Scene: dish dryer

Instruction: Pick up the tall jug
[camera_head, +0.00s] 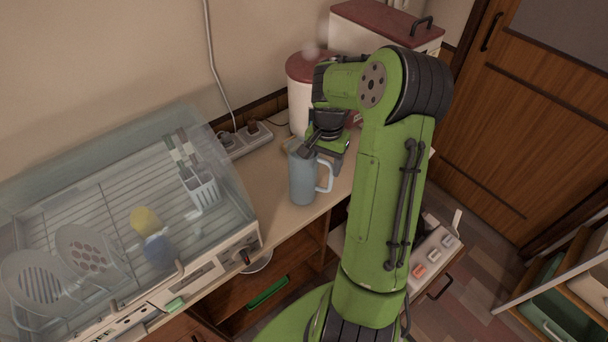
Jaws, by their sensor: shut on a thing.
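The tall jug (302,180) is blue-grey with a white handle on its right side. It appears upright at the counter's front part, right of the dish dryer; I cannot tell whether its base touches the counter. My gripper (308,150) is at the jug's top rim, coming from above and behind, and is shut on it. The fingertips are small and partly hidden against the rim and by the gripper body.
The dish dryer (215,150) with a clear cover fills the left. A power strip (245,138) lies behind the jug. A red-lidded canister (300,100) and a red-lidded bin (385,22) stand behind my arm. The counter (275,190) is narrow here.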

